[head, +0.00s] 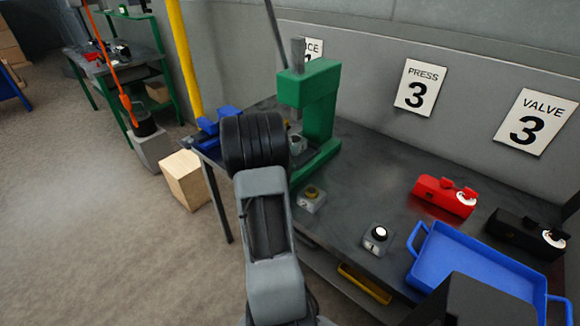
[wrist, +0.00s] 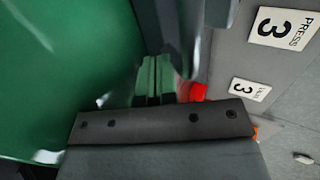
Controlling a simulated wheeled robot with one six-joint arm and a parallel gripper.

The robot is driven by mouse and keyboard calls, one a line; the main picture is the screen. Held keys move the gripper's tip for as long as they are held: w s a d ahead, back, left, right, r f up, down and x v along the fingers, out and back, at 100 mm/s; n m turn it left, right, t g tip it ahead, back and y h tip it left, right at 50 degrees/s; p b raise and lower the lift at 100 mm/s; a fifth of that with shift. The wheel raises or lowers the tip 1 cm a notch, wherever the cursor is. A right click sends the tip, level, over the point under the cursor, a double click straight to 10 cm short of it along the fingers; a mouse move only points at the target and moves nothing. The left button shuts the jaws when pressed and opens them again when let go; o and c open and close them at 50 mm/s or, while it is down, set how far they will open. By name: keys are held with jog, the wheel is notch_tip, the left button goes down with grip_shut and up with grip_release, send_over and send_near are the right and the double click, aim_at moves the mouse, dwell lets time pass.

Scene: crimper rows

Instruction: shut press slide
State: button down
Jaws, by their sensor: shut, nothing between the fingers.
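The green press (head: 322,105) stands on the dark bench, with a grey ram (head: 298,52) and a long lever rising from its head. A small grey block (head: 298,143) shows low in its opening; I cannot tell whether this is the slide. My gripper (wrist: 160,122) shows as a dark bar in the wrist view, shut and empty. A large green surface (wrist: 60,70), probably the press, fills the left of that view very near the gripper; contact cannot be told. In the head view my dark wrist hides the fingertips and part of the press front.
On the bench (head: 345,215) are two small button boxes (head: 312,198) (head: 378,237), a red unit (head: 445,196), a black unit (head: 530,234) and a blue tray (head: 470,270). A yellow post (head: 185,60) and wooden box (head: 186,178) stand left. Floor left is open.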

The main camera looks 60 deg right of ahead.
jog(key=a, duration=0.3)
jog(key=w+a+r, duration=0.1)
jog(key=a, duration=0.1)
jog(key=shift+a+p, duration=0.15)
jog(key=shift+p, duration=0.15)
jog(key=s+v, duration=0.1)
jog(key=v, duration=0.7)
jog(key=shift+w, duration=0.45)
